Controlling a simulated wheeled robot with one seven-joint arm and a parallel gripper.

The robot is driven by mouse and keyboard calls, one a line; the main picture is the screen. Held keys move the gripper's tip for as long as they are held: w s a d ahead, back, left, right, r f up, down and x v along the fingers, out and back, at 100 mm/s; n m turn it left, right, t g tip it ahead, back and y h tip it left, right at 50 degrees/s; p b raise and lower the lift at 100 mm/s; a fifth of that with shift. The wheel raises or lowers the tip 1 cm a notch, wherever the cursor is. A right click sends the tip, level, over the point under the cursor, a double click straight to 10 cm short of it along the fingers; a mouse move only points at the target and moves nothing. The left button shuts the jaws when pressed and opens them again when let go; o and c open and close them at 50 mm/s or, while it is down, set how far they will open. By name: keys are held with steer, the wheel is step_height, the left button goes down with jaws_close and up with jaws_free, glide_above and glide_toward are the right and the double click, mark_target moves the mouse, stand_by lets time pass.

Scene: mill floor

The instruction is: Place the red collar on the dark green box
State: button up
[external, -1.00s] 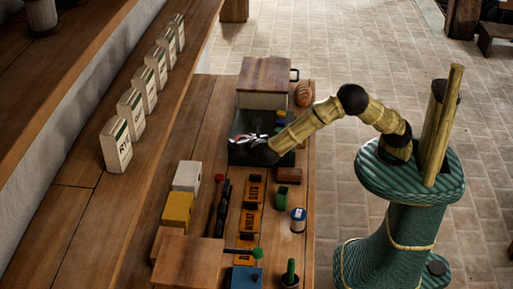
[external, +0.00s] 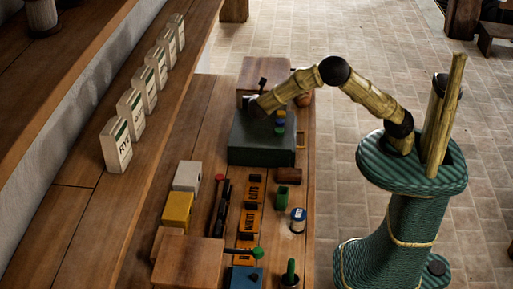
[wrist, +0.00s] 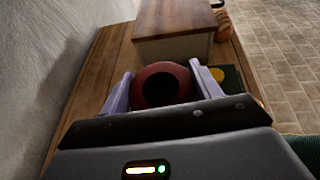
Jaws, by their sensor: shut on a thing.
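My gripper (wrist: 160,82) is shut on the red collar (wrist: 162,67), a dark red ring with a round hole, held between its two pale lilac fingers in the wrist view. In the external view my wrist is over the far left part of the dark green box (external: 255,150); the fingers and collar cannot be made out there. The box is a wide, flat-topped block on the bench. In the wrist view a yellow round piece (wrist: 217,75) shows right of the fingers.
A wooden-topped box (external: 262,72) stands behind the green box, with a loaf-like brown thing beside it. In front are orange label trays (external: 250,218), a red-brown block (external: 288,175), a green block and a blue-white tin (external: 298,220). White bags line the left shelf.

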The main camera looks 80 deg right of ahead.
glide_above(257, 126)
step_height(257, 126, down, 6)
steer(key=shift+a, duration=0.1)
steer(key=shift+f+p, duration=0.45)
steer(key=shift+f, duration=1.45)
steer(key=shift+f, duration=0.15)
steer(key=o, duration=1.1)
